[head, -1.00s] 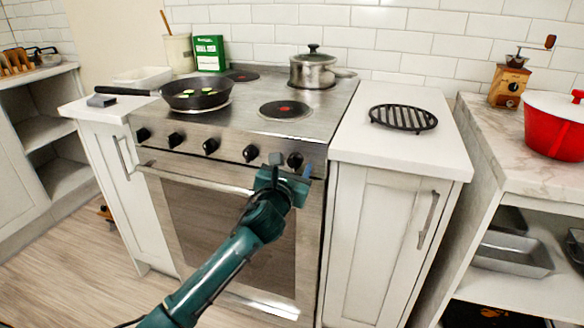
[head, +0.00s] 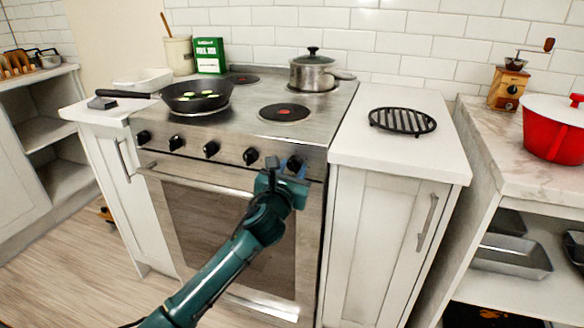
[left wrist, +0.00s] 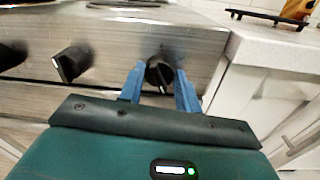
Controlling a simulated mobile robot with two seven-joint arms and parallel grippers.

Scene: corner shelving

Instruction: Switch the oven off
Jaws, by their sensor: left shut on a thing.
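The oven (head: 232,219) is a steel range with a row of several black knobs along its front panel. My left gripper (head: 283,164) is at the rightmost knob (head: 295,164). In the left wrist view its blue fingers (left wrist: 160,85) stand on both sides of that knob (left wrist: 159,72) and are shut on it. The knob's pointer mark looks close to vertical there. The knob to its left (left wrist: 72,64) shows a tilted pale mark. In the head view the gripper partly hides the held knob. My right gripper is not in view.
A frying pan (head: 196,97) with green slices and a lidded pot (head: 313,72) stand on the stovetop. The oven door handle (head: 195,180) runs just below the knobs. A black trivet (head: 403,121) lies on the right counter. A red pot (head: 554,135) stands farther right.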

